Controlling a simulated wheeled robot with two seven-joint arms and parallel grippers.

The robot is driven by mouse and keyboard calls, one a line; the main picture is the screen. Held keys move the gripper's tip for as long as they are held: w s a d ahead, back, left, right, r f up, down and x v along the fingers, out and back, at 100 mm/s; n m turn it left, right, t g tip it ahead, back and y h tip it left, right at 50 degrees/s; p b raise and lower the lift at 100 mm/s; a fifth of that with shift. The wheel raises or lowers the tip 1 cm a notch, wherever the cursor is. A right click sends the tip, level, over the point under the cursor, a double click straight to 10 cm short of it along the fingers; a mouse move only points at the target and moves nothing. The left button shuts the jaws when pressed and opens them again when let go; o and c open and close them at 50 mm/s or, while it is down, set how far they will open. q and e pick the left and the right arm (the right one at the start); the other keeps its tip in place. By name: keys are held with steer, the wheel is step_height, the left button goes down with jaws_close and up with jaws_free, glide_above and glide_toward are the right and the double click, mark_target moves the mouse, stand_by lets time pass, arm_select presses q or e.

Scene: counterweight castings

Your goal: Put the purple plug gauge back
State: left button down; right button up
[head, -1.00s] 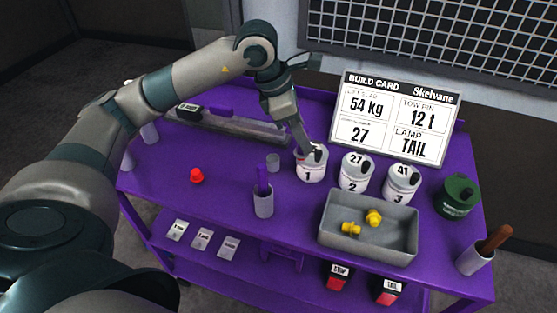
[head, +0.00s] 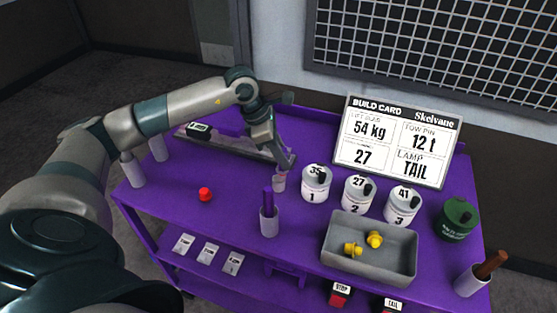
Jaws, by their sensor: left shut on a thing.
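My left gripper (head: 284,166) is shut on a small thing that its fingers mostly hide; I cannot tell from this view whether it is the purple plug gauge. The fingertips are right above a small grey cup (head: 279,184), left of casting 1. Whether the held thing is inside the cup or just over it is unclear. A purple stick (head: 268,200) stands upright in a grey holder (head: 269,224) in front. A purple piece (head: 223,143) shows by the grey rail at the back. My right gripper is not in view.
White castings 1 (head: 315,185), 2 (head: 356,196) and 3 (head: 402,207) stand in a row. A grey tray (head: 362,267) with yellow pieces, a green canister (head: 457,222), a brown-handled tool (head: 490,264) and a red knob (head: 205,194) are around.

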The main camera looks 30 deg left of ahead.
mark_target(279, 166)
arm_select(q)
steer(key=shift+w+a+f, duration=0.2)
steer(key=shift+a+f, duration=0.15)
steer(key=shift+a, duration=0.15)
steer(key=shift+w+a+f, duration=0.2)
steer(key=shift+a+f, duration=0.1)
steer(key=shift+a, duration=0.15)
steer(key=shift+p, duration=0.3)
step_height(279, 166, down, 4)
steer(key=shift+r+p, duration=0.1)
steer(key=shift+p, duration=1.1)
